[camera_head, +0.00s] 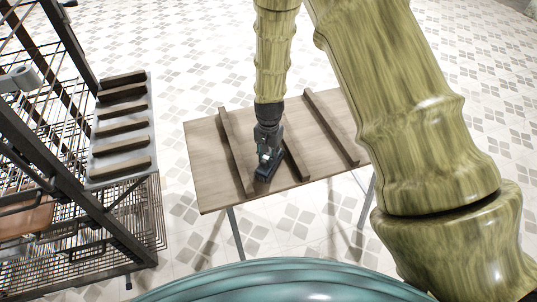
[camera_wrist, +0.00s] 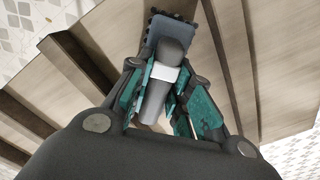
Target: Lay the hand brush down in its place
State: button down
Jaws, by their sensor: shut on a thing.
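The hand brush (camera_head: 265,171) is small and dark blue with a grey handle. It is at the wooden table (camera_head: 205,165), between the left and middle wooden strips. In the wrist view its dark blue head (camera_wrist: 168,30) points away from me, and its grey handle with a white band (camera_wrist: 166,73) lies between my fingers. My gripper (camera_head: 268,150) points down and is shut on the handle. It also shows in the wrist view with teal finger pads (camera_wrist: 165,95). I cannot tell whether the brush touches the tabletop.
Three raised wooden strips cross the table: a left one (camera_head: 233,150), a middle one (camera_head: 295,155) and a right one (camera_head: 332,127). A dark wire rack (camera_head: 75,200) stands at the left, with a grey slatted board (camera_head: 122,168) on it. Patterned tile floor surrounds the table.

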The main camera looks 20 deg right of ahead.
jog(key=shift+f, duration=0.15)
jog(key=c, duration=1.2)
grip_release()
notch_tip(320, 180, up, 12)
jog(key=shift+d, duration=0.1)
